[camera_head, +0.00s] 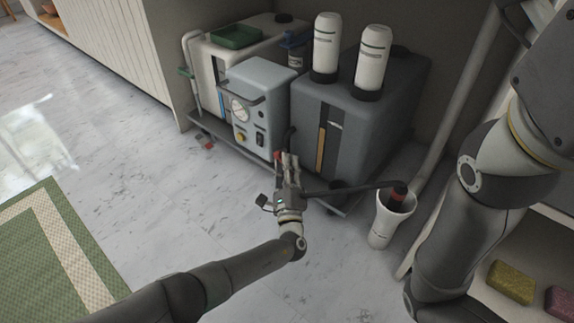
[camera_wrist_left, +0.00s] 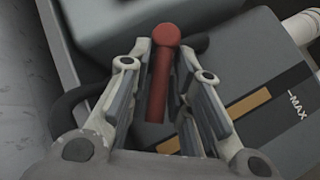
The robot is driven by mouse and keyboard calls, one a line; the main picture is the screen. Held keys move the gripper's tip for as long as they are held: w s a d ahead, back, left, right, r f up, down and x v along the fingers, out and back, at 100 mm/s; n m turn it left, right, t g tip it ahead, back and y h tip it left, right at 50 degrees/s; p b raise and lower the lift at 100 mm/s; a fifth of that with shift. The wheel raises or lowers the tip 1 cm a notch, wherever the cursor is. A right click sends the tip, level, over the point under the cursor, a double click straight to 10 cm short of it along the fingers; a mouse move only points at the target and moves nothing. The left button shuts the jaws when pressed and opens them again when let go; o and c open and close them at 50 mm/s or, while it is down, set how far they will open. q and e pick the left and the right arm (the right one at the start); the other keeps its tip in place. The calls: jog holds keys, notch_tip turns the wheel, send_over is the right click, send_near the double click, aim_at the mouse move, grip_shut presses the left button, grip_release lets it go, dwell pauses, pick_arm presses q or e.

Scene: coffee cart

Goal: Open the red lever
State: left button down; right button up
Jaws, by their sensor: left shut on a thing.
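The red lever (camera_wrist_left: 160,85) runs lengthwise between the two fingers of my left gripper (camera_wrist_left: 163,100) in the left wrist view, with its round end past the fingertips. My left gripper is shut on it. In the head view, my left gripper (camera_head: 286,160) is low at the front of the grey tank, and only a small red bit of the lever (camera_head: 278,156) shows beside the fingers. The lever's base is hidden by the gripper. My right gripper is not in view; only my right arm shows at the right.
A dark grey tank (camera_head: 385,130) and a pale blue-grey pump box (camera_head: 262,75) stand on a low cart. A white tank (camera_head: 210,62) is behind. Another small red part (camera_head: 207,144) is low at the cart's left. Marble floor is clear to the left.

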pick_arm(q)
jog(key=shift+f, duration=0.1)
jog(key=c, duration=1.5)
grip_release()
jog(key=shift+o, duration=0.2)
